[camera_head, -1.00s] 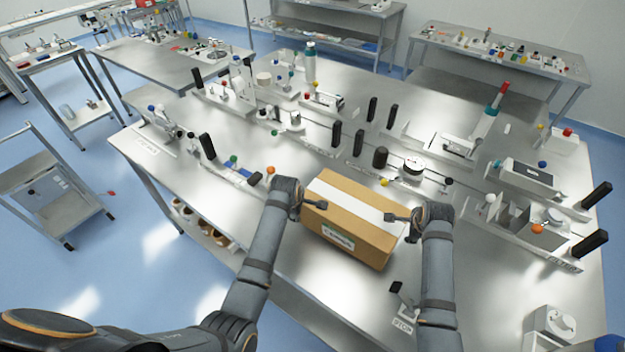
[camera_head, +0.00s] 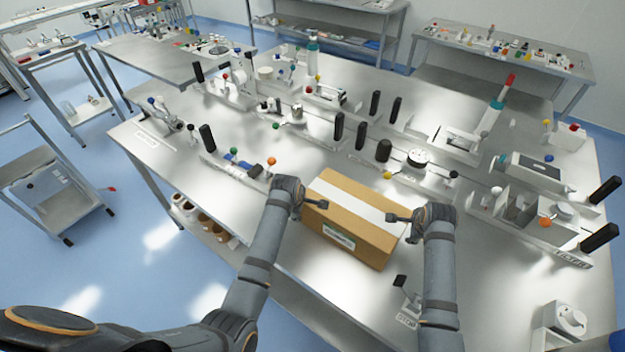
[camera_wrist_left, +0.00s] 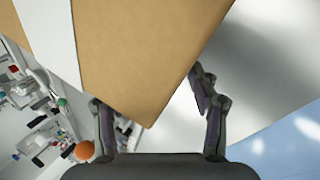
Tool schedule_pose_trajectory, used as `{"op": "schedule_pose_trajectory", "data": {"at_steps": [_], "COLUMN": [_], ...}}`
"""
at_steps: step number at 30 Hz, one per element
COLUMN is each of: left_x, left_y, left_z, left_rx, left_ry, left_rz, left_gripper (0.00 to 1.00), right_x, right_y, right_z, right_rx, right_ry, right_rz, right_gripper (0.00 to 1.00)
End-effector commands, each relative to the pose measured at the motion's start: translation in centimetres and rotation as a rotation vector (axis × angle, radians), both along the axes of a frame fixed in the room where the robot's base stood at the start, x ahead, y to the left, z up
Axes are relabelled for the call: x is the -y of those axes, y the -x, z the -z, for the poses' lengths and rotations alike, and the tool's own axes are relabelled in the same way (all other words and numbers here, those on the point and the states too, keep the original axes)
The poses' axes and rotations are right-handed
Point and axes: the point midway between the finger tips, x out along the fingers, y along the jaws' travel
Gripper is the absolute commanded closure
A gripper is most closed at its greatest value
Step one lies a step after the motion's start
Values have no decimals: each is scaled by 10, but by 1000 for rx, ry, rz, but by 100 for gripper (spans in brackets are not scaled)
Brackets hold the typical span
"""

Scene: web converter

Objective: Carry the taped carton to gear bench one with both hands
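The taped carton (camera_head: 362,228) is a tan box with a white tape strip along its top and a label on its near side. It lies between my two grippers, over the near part of the bench. My left gripper (camera_head: 316,203) is at its left end and my right gripper (camera_head: 396,218) at its right end, each with a finger reaching onto the carton. In the left wrist view the carton (camera_wrist_left: 145,60) fills the top, with its corner between the spread fingers of my left gripper (camera_wrist_left: 150,100). The carton's underside is hidden; I cannot tell whether it touches the bench.
The metal bench (camera_head: 300,262) has several fixtures with black posts beyond the carton, and an orange knob (camera_head: 271,161) near my left gripper. A small black-tipped stand (camera_head: 402,283) is close to my right arm. A cart (camera_head: 55,190) stands on the open blue floor at left.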

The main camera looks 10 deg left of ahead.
Motion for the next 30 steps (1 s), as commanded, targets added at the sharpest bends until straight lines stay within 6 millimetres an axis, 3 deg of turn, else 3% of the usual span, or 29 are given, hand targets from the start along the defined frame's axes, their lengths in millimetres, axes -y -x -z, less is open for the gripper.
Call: {"op": "schedule_pose_trajectory", "data": {"at_steps": [7,12,17,26,30], "left_x": [-15,-16,-17,-17,-17], "left_y": [0,0,0,0,5], "left_z": [-2,-2,-2,-2,-14], "left_rx": [2,2,2,2,5], "left_ry": [6,4,2,1,1], "left_rz": [2,1,0,0,0], "left_gripper": [43,21,21,21,21], "right_x": [15,16,17,17,18], "right_y": [-2,-1,-1,-1,-1], "right_z": [-4,-4,-4,-3,-3], "right_rx": [7,6,6,6,6], "right_ry": [-6,-4,-2,0,0], "right_rz": [-2,-1,0,1,1], "right_gripper": [43,43,22,21,21]}}
